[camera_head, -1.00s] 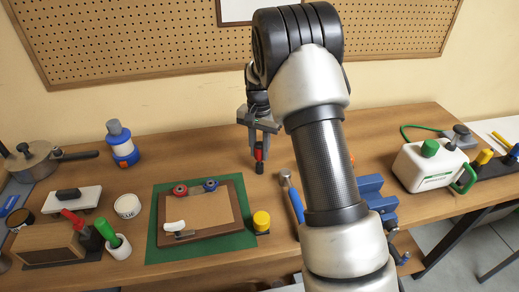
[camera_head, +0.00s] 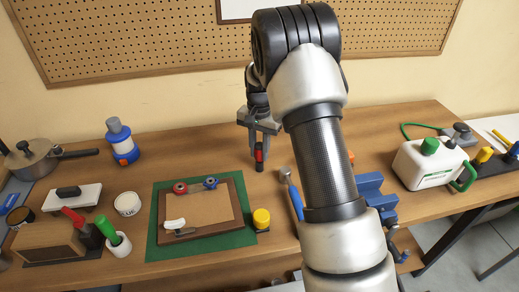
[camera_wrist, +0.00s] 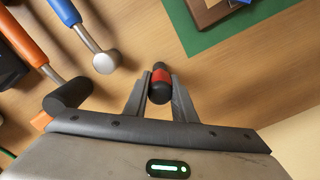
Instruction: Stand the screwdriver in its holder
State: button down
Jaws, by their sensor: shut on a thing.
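My gripper (camera_head: 259,146) is shut on a red and black handled thing, which I take to be the screwdriver (camera_head: 259,157). It hangs above the bench, left of the hammer. In the wrist view the fingers (camera_wrist: 160,100) close on its sides, and its black end and red band (camera_wrist: 161,77) face the camera. Its shaft cannot be made out. Which thing is its holder is unclear.
A green mat (camera_head: 155,235) with a framed board lies mid-bench. A blue bottle (camera_head: 122,143) stands behind left, a white jug (camera_head: 425,165) at right. The bench behind the mat is clear.

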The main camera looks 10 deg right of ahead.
jog(key=shift+f, duration=0.1)
jog(key=c, duration=0.6)
grip_release()
jog(key=shift+o, duration=0.3)
jog(key=o, duration=0.5)
jog(key=shift+o, duration=0.2)
